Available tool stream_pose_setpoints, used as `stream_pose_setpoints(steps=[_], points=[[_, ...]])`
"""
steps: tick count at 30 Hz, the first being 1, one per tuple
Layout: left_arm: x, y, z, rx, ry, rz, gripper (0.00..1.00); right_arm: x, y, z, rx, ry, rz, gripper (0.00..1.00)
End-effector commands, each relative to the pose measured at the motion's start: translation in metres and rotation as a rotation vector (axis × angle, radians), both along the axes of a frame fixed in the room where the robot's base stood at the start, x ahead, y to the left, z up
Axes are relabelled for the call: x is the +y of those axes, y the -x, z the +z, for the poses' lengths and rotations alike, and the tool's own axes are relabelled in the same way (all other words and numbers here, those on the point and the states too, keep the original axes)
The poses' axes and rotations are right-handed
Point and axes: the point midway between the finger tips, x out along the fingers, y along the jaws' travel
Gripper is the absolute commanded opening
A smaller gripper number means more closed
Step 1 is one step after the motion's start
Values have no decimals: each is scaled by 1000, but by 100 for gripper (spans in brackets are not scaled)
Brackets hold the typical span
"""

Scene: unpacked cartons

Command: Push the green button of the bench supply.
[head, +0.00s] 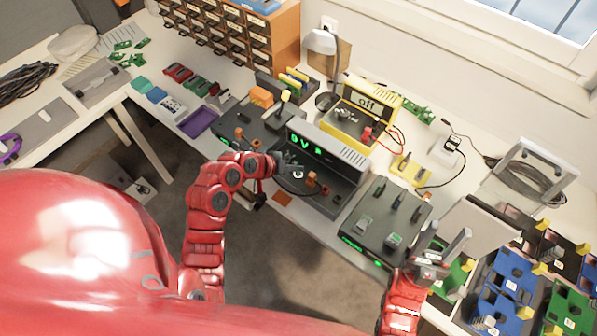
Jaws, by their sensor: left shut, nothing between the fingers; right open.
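The bench supply (345,158) is a dark grey box with a lit green display (305,144) that reads like "0 V". It stands on the bench at the picture's middle. My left gripper (287,164) is shut and empty, at the supply's front below the display. I cannot tell whether its tips touch the panel. The green button cannot be made out clearly; the gripper may cover it. An orange part (312,179) shows on the supply's front. My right gripper (446,247) is open and empty, far to the right, near a dark panel.
A yellow meter (385,96) reading "off" stands behind the supply. A dark flat unit (385,215) lies to the right, with blue and green boards (506,285) beyond it. A purple tray (198,122) is left.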

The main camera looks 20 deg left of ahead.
Motion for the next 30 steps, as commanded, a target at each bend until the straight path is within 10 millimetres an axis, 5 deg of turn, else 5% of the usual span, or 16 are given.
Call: stream_pose_setpoints(steps=[30], points=[[0,0,-9,0,-1,1,0,0,0,-7,0,0,0,50]])
